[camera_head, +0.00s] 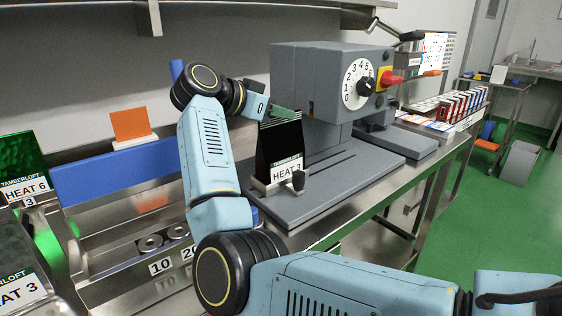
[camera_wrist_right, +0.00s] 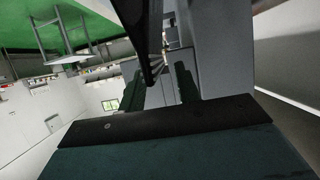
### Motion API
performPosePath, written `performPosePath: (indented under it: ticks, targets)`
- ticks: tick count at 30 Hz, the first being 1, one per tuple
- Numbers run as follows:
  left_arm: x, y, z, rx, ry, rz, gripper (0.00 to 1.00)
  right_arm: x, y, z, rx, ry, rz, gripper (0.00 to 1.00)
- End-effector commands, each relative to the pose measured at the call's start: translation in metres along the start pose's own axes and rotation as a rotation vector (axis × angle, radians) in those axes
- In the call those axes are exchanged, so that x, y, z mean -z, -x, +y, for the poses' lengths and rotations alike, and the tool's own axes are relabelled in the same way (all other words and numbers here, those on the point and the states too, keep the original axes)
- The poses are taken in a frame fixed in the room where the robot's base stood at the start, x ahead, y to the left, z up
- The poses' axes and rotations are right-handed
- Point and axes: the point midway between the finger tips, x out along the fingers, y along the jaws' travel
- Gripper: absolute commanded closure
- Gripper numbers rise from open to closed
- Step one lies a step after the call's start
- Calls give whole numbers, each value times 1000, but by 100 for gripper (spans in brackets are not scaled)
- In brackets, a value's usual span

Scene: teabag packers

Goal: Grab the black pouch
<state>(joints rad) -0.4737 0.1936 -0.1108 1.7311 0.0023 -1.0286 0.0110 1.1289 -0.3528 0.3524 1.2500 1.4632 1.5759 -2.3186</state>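The black pouch (camera_head: 280,145) stands upright in a small holder on the grey machine's base, with a white "HEAT 3" label on its lower front. My right gripper (camera_head: 282,113) is at the pouch's top edge, its dark green finger showing there in the head view. In the right wrist view the two green fingers (camera_wrist_right: 160,88) are spread apart. The dark pouch (camera_wrist_right: 142,35) reaches down towards the gap between them; I cannot tell whether either finger touches it. My left gripper is out of view.
The grey machine (camera_head: 315,85) with a numbered dial and red knob rises right behind the pouch. Other pouches (camera_head: 22,165) stand at the left. A blue bar (camera_head: 110,175) and steel rack lie left of my arm. Boxes (camera_head: 455,105) fill the bench's far end.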

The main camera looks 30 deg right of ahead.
Motion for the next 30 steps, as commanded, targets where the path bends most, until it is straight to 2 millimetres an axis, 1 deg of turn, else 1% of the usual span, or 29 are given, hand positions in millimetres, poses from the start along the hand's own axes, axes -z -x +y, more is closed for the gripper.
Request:
performPosePath:
  ticks: [1, 3, 11, 18, 19, 30]
  targets:
    - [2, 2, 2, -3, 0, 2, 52, -1, -7, 0, -2, -1, 2, 67]
    - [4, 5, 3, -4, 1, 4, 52, 0, -11, 0, 0, 0, 2, 67]
    - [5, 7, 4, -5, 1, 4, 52, 0, -13, 0, 1, 1, 1, 67]
    - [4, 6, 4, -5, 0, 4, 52, 0, -12, 0, 1, 0, 1, 99]
    - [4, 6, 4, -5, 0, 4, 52, 0, -12, 0, 1, 0, 1, 100]
    - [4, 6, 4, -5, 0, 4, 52, 1, -12, 0, 1, 0, 1, 100]
